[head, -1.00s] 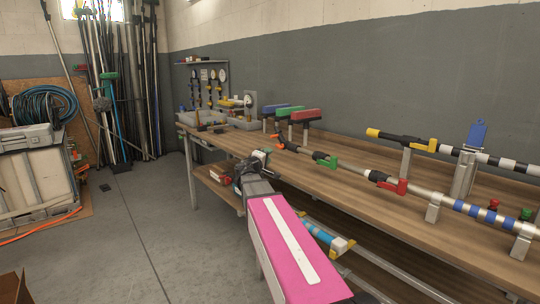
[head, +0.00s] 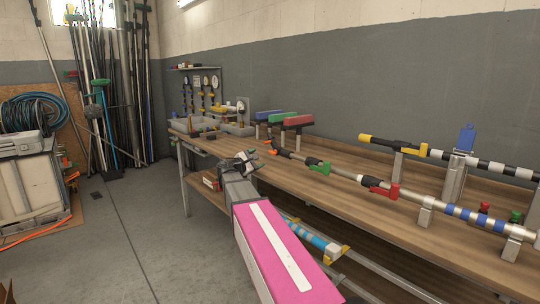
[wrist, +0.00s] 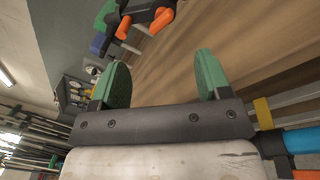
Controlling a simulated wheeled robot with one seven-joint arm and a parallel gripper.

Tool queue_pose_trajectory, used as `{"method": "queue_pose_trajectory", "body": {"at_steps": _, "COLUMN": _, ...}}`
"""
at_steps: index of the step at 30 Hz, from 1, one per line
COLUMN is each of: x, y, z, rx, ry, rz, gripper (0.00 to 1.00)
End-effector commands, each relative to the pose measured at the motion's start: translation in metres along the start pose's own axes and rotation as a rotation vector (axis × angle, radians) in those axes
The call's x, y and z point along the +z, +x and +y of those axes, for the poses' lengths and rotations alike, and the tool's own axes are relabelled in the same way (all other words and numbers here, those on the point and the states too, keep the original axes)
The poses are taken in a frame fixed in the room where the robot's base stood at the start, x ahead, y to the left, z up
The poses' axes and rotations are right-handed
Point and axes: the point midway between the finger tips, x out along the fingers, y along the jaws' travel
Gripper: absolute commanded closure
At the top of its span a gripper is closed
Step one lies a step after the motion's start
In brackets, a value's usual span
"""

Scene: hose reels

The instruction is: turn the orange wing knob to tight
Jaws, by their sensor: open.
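The orange wing knob (head: 273,150) sits on the black clamp at the far end of the long pole lying along the bench. It also shows at the top of the wrist view (wrist: 160,20), its orange wings on a black body, partly cut off by the frame edge. My gripper (head: 247,158) is beside the bench's front edge, left of and nearer than the knob. In the wrist view my gripper's two green fingers (wrist: 163,78) stand wide apart with nothing between them. The knob is beyond the fingertips and apart from them.
A green knob (head: 320,168) and a red knob (head: 383,188) sit farther along the same pole. Red, green and blue brush heads (head: 298,120) stand behind the orange knob. A lower shelf holds a blue pole (head: 310,238). Open floor (head: 130,230) lies left of the bench.

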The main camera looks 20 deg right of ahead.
Motion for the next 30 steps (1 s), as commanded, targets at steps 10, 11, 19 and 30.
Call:
{"method": "queue_pose_trajectory", "body": {"at_steps": 10, "x": -0.01, "y": -0.003, "z": 0.013, "rx": -0.127, "ry": -0.524, "rz": -0.036, "gripper": 0.3}}
{"method": "queue_pose_trajectory", "body": {"at_steps": 11, "x": -0.01, "y": -0.004, "z": 0.013, "rx": -0.133, "ry": -0.546, "rz": -0.035, "gripper": 0.3}}
{"method": "queue_pose_trajectory", "body": {"at_steps": 19, "x": -0.009, "y": 0.009, "z": 0.012, "rx": -0.148, "ry": -0.602, "rz": -0.034, "gripper": 0.3}}
{"method": "queue_pose_trajectory", "body": {"at_steps": 30, "x": -0.005, "y": 0.071, "z": 0.004, "rx": -0.148, "ry": -0.6, "rz": -0.035, "gripper": 0.3}}
